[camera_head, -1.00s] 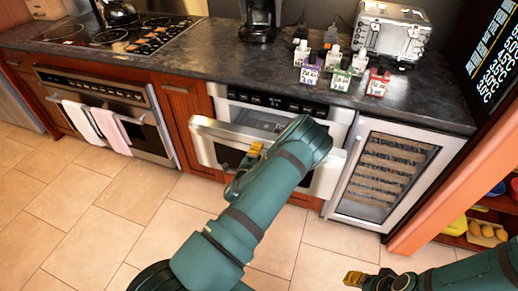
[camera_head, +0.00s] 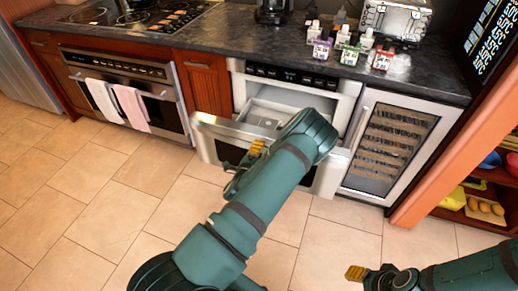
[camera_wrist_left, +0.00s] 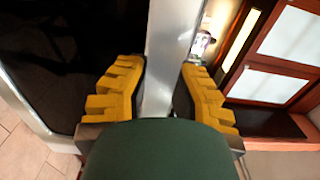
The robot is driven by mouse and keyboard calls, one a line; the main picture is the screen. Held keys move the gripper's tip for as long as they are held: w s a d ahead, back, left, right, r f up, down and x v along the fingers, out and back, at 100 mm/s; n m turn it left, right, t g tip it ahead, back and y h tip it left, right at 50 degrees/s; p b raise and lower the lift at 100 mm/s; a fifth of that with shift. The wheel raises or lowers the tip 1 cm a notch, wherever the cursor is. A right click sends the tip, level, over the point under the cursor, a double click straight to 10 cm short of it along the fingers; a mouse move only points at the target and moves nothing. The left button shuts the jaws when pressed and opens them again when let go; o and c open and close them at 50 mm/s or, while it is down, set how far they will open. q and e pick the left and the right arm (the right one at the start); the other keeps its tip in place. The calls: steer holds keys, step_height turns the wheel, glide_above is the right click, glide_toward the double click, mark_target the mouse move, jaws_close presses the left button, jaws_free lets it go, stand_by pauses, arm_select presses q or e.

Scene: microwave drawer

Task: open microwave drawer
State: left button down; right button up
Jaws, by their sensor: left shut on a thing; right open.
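The microwave drawer (camera_head: 207,133) is a steel-fronted drawer under the counter, pulled partly out of its housing (camera_head: 300,82). Its pale inner tray (camera_head: 262,116) shows from above. My left gripper (camera_head: 257,147) is at the drawer front, with my left arm covering much of the middle of that front. In the left wrist view, the yellow fingers sit on either side of a steel bar, the handle (camera_wrist_left: 172,50), and are shut on it. My right gripper (camera_head: 356,272) is at the lower right, open and empty, above the floor and away from the drawer.
An oven (camera_head: 120,75) with two towels (camera_head: 131,106) stands to the left. A wine cooler (camera_head: 392,145) is directly right of the drawer. Small bottles (camera_head: 348,52) and a toaster (camera_head: 393,20) stand on the counter. Tiled floor (camera_head: 120,210) in front is clear.

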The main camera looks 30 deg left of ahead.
arm_select(q)
steer(key=shift+s+d, duration=0.1)
steer(key=shift+s, duration=0.3)
steer(key=c, duration=0.7)
jaws_free()
steer(key=shift+c, duration=0.2)
steer(key=v, duration=1.2)
